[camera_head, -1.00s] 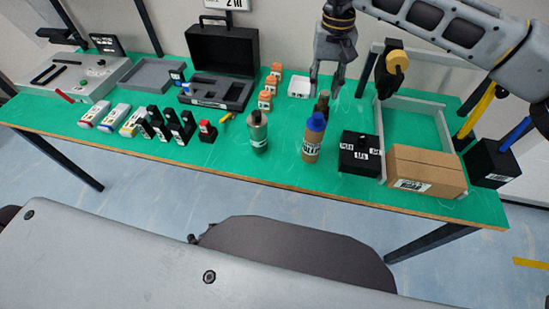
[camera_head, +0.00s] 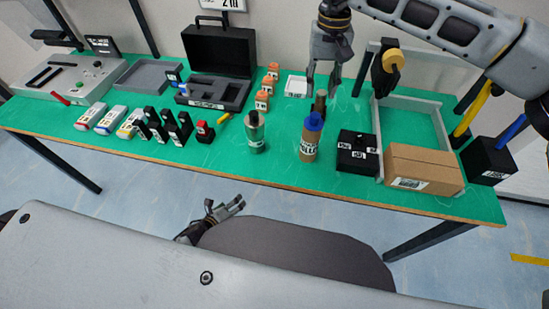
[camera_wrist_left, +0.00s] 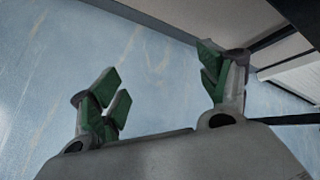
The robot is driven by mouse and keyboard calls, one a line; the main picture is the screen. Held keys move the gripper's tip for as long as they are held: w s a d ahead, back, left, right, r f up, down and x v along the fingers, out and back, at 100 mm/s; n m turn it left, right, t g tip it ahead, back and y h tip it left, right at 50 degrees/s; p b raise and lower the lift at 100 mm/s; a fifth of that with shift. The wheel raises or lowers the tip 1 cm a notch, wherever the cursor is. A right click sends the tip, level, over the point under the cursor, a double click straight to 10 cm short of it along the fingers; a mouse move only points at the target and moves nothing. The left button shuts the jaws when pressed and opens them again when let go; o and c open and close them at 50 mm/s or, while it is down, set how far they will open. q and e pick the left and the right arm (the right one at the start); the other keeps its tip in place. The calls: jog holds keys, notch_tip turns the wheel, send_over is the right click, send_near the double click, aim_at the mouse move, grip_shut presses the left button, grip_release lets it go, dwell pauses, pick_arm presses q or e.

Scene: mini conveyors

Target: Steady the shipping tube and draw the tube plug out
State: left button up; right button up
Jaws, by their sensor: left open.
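The shipping tube (camera_head: 308,148) is a brown cardboard cylinder with a white label, upright near the table's front edge. The blue tube plug (camera_head: 314,122) sits in its top. My right gripper (camera_head: 322,88) points down above and behind the tube, fingers apart and empty, clear of the plug. A dark bottle stands below it, partly hidden by the plug. My left gripper (camera_head: 238,204) is low in front of the table, away from the tube. In the left wrist view its green-padded fingers (camera_wrist_left: 165,80) are apart with only floor between them.
A grey-green bottle (camera_head: 256,135) stands left of the tube. A black box (camera_head: 357,163) and a cardboard carton (camera_head: 425,165) stand to its right. Orange-topped items (camera_head: 262,100) and an open black case (camera_head: 218,50) are behind left.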

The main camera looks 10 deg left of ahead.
pick_arm(q)
jog(key=d+r+m+t+h, duration=0.1)
jog(key=d+r+m+h, duration=0.1)
jog(key=r, duration=0.5)
jog(key=w+d+r+m+t+h, duration=0.1)
jog(key=d+r+m, duration=0.4)
jog(key=d+r, duration=0.1)
jog(key=w+d+r+m+h, duration=0.1)
jog(key=d+r+m, duration=0.3)
jog(key=r, duration=0.4)
jog(key=shift+w+r+t+h, duration=0.25)
jog(key=shift+t+h, duration=0.15)
jog(key=shift+h, duration=0.4)
jog(key=m+h, duration=0.4)
send_near(303, 144)
jog(key=shift+s+a+f, duration=0.65)
jog(key=shift+a+f, duration=0.1)
jog(key=shift+a, duration=0.25)
jog(key=shift+w+d+r+m+g+h, duration=0.35)
jog(key=shift+w+r+m+h, duration=0.2)
jog(key=shift+r, duration=0.2)
jog(key=shift+w+d, duration=0.2)
jog(key=shift+w, duration=0.05)
jog(key=shift+x, duration=6.7)
